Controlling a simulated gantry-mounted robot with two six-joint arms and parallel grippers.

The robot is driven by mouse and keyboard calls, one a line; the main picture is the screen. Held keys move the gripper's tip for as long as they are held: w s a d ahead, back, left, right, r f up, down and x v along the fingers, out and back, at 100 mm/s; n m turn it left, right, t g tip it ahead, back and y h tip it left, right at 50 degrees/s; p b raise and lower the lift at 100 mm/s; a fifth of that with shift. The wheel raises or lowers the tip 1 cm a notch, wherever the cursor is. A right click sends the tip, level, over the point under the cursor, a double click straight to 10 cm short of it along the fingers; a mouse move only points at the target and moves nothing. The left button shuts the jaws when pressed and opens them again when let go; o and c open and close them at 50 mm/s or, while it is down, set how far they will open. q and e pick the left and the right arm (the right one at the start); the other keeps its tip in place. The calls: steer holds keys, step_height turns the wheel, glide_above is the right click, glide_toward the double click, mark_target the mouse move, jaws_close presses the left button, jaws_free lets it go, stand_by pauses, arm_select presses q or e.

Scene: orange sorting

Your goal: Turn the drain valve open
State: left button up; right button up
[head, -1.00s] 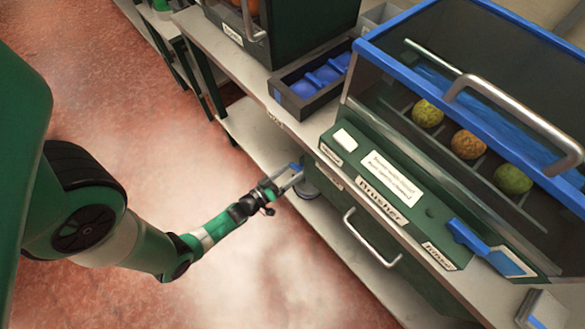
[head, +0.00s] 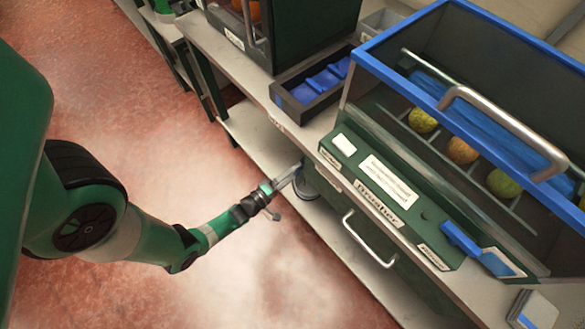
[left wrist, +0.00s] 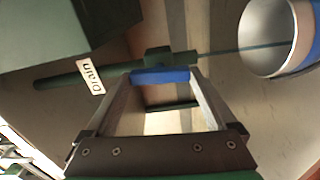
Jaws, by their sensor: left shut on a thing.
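The drain valve sits on a dark green pipe with a white "Drain" label (left wrist: 90,77) in the left wrist view. Its blue handle (left wrist: 162,76) lies crosswise between the fingertips. My left gripper (left wrist: 163,84) is shut on this handle. In the head view my left gripper (head: 288,178) reaches under the bench, at the left end of the brusher (head: 378,205). The valve itself is mostly hidden there by the gripper and the machine. My right gripper is not in view.
The brusher's lower door has a metal handle (head: 365,240). A blue-lined tray (head: 313,86) stands on the bench. The reddish floor is clear.

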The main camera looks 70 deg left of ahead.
arm_select(q)
steer(key=shift+f+n, duration=0.1)
steer(key=shift+n, duration=0.6)
